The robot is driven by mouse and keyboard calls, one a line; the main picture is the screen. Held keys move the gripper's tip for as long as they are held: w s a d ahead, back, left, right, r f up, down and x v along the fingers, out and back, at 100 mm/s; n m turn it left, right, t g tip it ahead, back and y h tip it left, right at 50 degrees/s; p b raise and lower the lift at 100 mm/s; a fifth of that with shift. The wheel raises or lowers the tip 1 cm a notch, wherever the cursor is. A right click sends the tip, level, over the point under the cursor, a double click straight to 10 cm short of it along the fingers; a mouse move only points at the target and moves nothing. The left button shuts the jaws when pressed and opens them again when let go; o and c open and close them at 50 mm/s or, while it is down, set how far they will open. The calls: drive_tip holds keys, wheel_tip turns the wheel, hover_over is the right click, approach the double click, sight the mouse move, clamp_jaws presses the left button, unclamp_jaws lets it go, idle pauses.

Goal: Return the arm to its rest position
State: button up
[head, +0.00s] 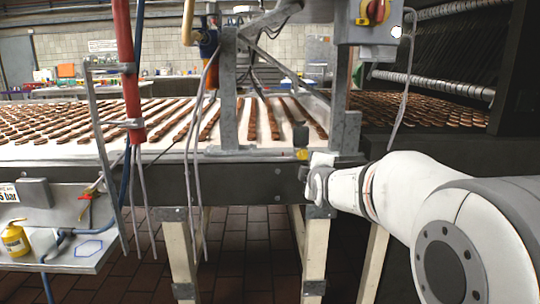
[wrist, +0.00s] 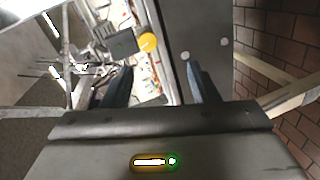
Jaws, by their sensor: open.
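My white arm reaches in from the right in the head view, and its wrist is in front of the conveyor's dark side beam (head: 240,180). My gripper (wrist: 158,78) shows in the wrist view with its two dark fingers apart and nothing between them. In the head view the fingers are too small and partly hidden to make out clearly. In the wrist view a round yellow thing (wrist: 148,41) and a dark grey box (wrist: 122,44) lie beyond the fingers, apart from them.
A conveyor (head: 120,152) carries rows of brown sandwiches. A metal post (head: 229,95) and a control box (head: 370,20) stand close to my wrist. A red pole (head: 124,65) and a small shelf (head: 75,262) with a yellow bottle (head: 14,240) are at left. Tiled floor lies below.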

drive_tip(key=s+r+m+g+p, duration=0.3)
drive_tip(key=s+m+g+p, duration=0.3)
drive_tip(key=s+p, duration=0.5)
drive_tip(key=s+r+m+g+p, duration=0.4)
drive_tip(key=s+m+p, duration=0.5)
drive_tip(key=s, duration=1.5)
drive_tip(key=g+p, duration=0.2)
drive_tip(key=shift+s+d+m+g, duration=0.3)
drive_tip(key=shift+s+m+g, duration=0.1)
